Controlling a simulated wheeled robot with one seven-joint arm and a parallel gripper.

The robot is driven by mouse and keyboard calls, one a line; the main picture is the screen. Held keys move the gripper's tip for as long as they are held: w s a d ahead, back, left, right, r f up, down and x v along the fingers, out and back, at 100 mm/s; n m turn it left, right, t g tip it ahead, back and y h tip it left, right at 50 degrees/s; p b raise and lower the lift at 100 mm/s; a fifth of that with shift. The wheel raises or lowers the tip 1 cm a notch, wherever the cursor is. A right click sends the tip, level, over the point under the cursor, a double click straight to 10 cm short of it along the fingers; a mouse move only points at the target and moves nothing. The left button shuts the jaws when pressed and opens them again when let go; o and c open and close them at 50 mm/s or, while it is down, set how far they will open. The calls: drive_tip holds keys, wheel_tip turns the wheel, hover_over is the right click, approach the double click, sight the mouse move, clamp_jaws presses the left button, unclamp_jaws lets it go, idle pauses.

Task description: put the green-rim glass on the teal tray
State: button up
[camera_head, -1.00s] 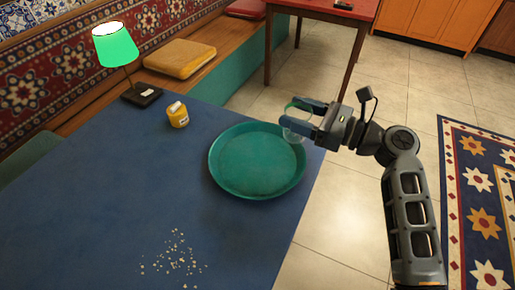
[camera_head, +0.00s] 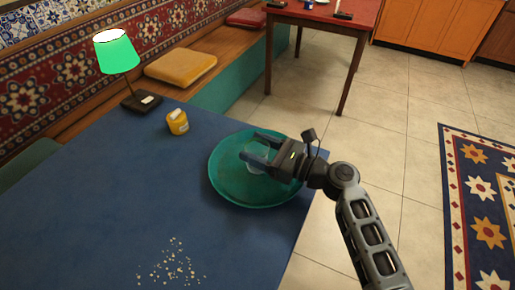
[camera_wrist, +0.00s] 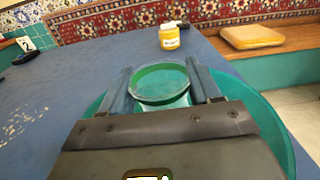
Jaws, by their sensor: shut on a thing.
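The green-rim glass (camera_wrist: 160,84) is clear with a green band at its top. My gripper (camera_head: 257,151) is shut on it, one finger on each side in the wrist view. In the head view the glass (camera_head: 257,160) is over the middle of the teal tray (camera_head: 228,192), partly hidden by the fingers. The round teal tray lies on the blue table, and its rim also shows in the wrist view (camera_wrist: 275,125). The glass looks upright. I cannot tell whether its base touches the tray.
A yellow jar (camera_head: 177,122) stands behind and left of the tray. A green-shaded lamp (camera_head: 117,52) stands at the table's far left corner. Crumbs (camera_head: 168,265) lie near the front. The blue table (camera_head: 95,205) left of the tray is clear. A red table (camera_head: 318,14) stands behind.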

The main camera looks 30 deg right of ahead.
drive_tip(key=o, duration=1.1)
drive_tip(key=shift+o, duration=0.2)
drive_tip(key=v, duration=1.2)
